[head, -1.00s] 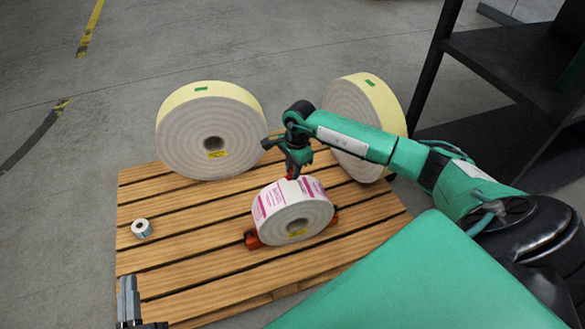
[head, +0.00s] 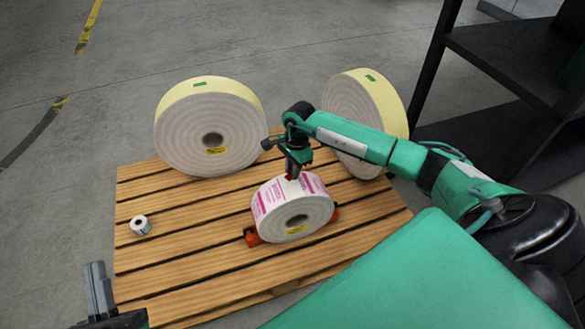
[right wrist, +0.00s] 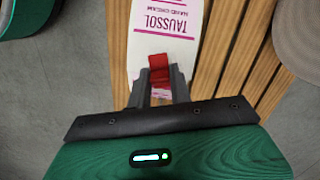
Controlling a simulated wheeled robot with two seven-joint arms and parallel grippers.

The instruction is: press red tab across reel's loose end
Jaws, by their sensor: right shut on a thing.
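The label reel (head: 275,222), white with magenta print, stands upright on its rim in a red-orange cradle (head: 252,237) on the pallet. My right gripper (head: 291,174) is over the top of the reel, pointing down. In the right wrist view it (right wrist: 158,88) is shut on the red tab (right wrist: 158,68), which lies over the printed label face (right wrist: 165,25). Whether the tab touches the reel is hard to tell. The reel's loose end is not clearly visible. My left gripper (head: 98,280) is at the lower left, apart from the reel; its finger gap is unclear.
The wooden pallet (head: 160,255) has free slats to the left of the cradle. A small roll (head: 140,225) sits near its left edge. Two large cream-edged reels (head: 185,140) (head: 345,115) stand behind. A dark shelf (head: 500,60) rises at the right.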

